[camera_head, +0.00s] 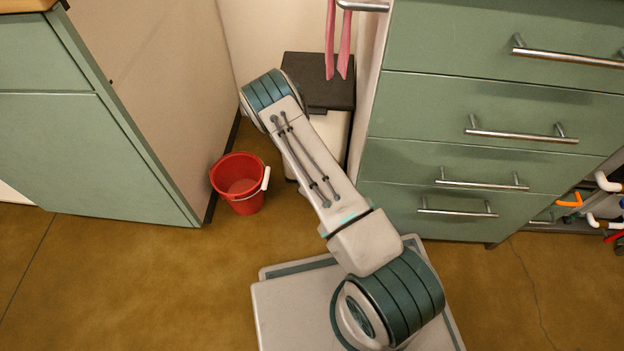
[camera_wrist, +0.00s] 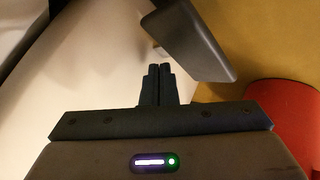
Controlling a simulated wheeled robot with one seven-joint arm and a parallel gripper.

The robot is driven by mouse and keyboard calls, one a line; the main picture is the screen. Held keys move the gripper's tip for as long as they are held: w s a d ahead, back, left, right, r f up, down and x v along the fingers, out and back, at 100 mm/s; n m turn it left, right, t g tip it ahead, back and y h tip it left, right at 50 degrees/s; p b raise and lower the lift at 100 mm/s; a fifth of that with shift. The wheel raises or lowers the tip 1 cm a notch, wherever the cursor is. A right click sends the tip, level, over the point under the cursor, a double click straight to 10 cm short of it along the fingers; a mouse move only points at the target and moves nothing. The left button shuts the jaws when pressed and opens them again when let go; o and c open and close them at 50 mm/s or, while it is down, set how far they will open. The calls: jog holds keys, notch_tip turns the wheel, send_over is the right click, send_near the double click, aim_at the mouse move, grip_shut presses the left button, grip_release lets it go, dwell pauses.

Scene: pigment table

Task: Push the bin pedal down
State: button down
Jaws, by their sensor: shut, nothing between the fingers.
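The bin stands in the gap between the cabinets, with a dark lid (camera_head: 326,82) and a pale body (camera_head: 335,134). My arm covers much of its front in the head view, and my gripper and the pedal are hidden there. In the wrist view my gripper (camera_wrist: 158,68) is shut and empty, its two dark fingers together. A dark, flat bar that looks like the pedal (camera_wrist: 190,40) lies just beyond and right of the fingertips. A small gap shows between them in the picture; I cannot tell the distance in depth. The bin's pale body (camera_wrist: 95,70) fills the left.
A red bucket (camera_head: 237,184) with a white handle grip stands on the floor left of the bin; it shows at the right in the wrist view (camera_wrist: 285,115). Green drawers (camera_head: 480,140) stand to the right, a green cabinet (camera_head: 90,150) to the left. Pink strips (camera_head: 338,45) hang above the lid.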

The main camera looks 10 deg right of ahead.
jog(key=shift+s+f, duration=0.2)
jog(key=shift+f, duration=0.75)
jog(key=shift+s+f, duration=0.15)
jog(key=shift+f, duration=0.75)
dwell(1.0)
jog(key=shift+a+f, duration=0.15)
jog(key=shift+f, duration=0.2)
dwell(0.4)
jog(key=shift+r, duration=0.1)
jog(key=shift+w+a+r+p, duration=0.1)
jog(key=shift+a+r+p, duration=0.05)
jog(key=shift+r+p, duration=1.4)
jog(key=shift+w+d+r, duration=0.1)
jog(key=shift+d+r, duration=0.05)
jog(key=shift+r, duration=0.3)
jog(key=shift+w+d+r, duration=0.1)
jog(key=shift+r, duration=0.35)
jog(key=shift+r+p, duration=1.95)
jog(key=shift+r, duration=0.6)
jog(key=shift+w, duration=0.1)
